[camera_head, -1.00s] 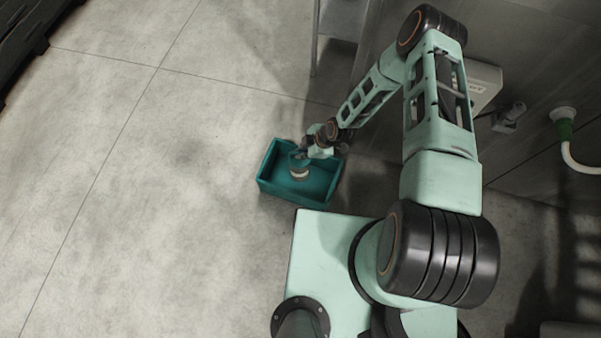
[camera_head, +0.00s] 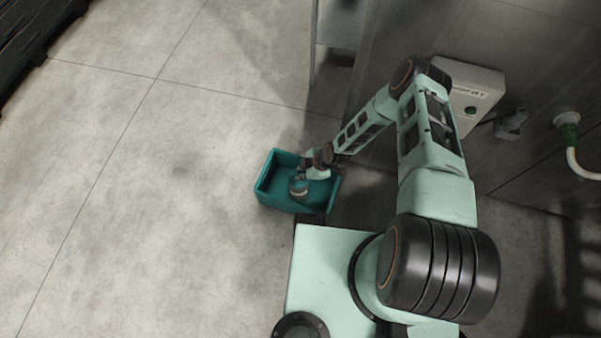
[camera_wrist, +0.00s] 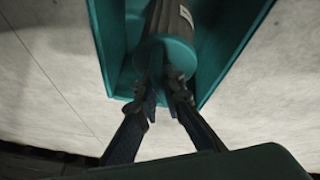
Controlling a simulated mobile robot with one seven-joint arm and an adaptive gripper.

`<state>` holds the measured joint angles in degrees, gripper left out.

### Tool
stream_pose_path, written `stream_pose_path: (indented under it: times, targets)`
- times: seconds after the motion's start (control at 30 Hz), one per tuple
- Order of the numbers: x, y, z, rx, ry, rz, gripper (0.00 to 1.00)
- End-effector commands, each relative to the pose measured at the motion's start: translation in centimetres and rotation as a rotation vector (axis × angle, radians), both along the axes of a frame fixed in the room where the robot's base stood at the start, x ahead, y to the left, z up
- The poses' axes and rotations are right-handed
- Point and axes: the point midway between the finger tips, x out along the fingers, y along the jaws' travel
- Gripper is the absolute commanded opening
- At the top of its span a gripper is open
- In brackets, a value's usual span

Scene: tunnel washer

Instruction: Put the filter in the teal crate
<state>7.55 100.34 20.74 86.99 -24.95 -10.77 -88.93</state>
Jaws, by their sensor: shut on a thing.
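The filter (camera_wrist: 171,50) is a cylinder with a teal end cap and a grey ribbed body with a pale label. My gripper (camera_wrist: 163,92) is shut on its capped end. The teal crate's walls (camera_wrist: 107,42) also show on both sides of the filter in the wrist view. My gripper (camera_head: 305,173) reaches in over the crate's right side. I cannot tell whether the filter touches the crate's floor.
The crate stands on a bare concrete floor (camera_head: 140,200), open to the left. A dark pallet-like object (camera_head: 28,28) lies at the far upper left.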

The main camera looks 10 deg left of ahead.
Motion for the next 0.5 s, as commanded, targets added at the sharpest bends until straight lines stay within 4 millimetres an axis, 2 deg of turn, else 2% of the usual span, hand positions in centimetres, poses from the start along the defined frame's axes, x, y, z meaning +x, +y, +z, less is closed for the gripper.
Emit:
stream_pose_path:
  times: [0.07,0.1,0.23,0.5]
  targets:
    - [0.07,0.03,-0.31,0.0,-0.001,0.001,0.0]
    - [0.0,-0.01,-0.19,0.0,0.0,0.001,0.12]
    - [-0.02,-0.01,-0.17,0.0,0.0,0.0,0.25]
    - [-0.02,-0.01,-0.1,0.0,0.0,0.0,0.25]
